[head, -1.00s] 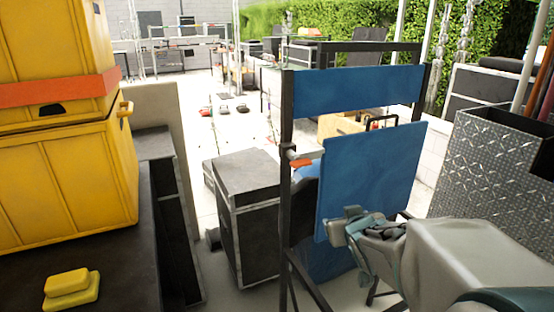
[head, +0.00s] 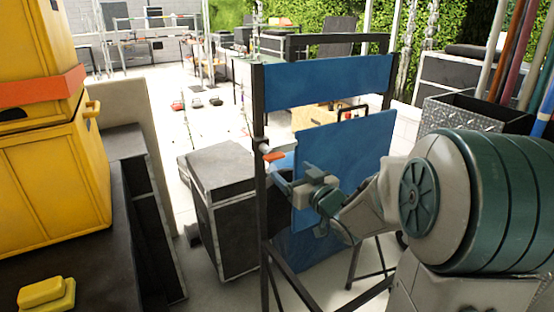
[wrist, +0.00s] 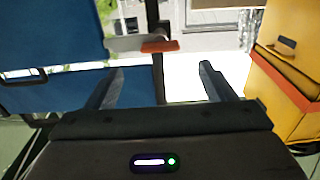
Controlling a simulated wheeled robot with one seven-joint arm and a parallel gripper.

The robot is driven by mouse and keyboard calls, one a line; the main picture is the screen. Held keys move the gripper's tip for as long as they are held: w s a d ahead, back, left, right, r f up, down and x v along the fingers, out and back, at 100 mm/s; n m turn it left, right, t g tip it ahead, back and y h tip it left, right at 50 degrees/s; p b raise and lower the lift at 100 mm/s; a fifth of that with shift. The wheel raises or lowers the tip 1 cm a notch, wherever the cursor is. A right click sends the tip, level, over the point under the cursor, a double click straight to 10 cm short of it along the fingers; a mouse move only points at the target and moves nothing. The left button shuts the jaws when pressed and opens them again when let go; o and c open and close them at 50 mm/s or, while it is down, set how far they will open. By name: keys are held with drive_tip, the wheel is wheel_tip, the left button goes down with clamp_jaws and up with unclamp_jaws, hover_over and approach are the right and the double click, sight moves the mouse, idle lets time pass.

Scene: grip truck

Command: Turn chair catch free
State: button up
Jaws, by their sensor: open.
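The chair (head: 259,200) is a tall black-framed one with blue fabric panels. Its catch (head: 274,155) is a small orange piece on a grey fitting at the left upright. In the wrist view the orange catch (wrist: 160,46) lies beyond and between the fingertips, beside the dark upright. My gripper (head: 279,178) is open and empty, just below and close to the catch in the head view. In the wrist view both fingers (wrist: 162,75) stand apart and do not appear to touch the catch. The blue panel partly hides the chair behind it.
Yellow crates (head: 55,180) stand on a dark surface at left, with a yellow block (head: 46,292) in front. A black case (head: 226,215) stands left of the chair. A metal bin of poles (head: 470,112) is at right.

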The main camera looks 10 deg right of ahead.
sight(277, 159)
drive_tip(key=x, duration=0.8)
drive_tip(key=shift+w+p, duration=0.25)
drive_tip(key=shift+p, duration=0.15)
drive_tip(key=shift+a, duration=0.1)
drive_tip(key=c, duration=1.4)
drive_tip(key=shift+f, duration=0.1)
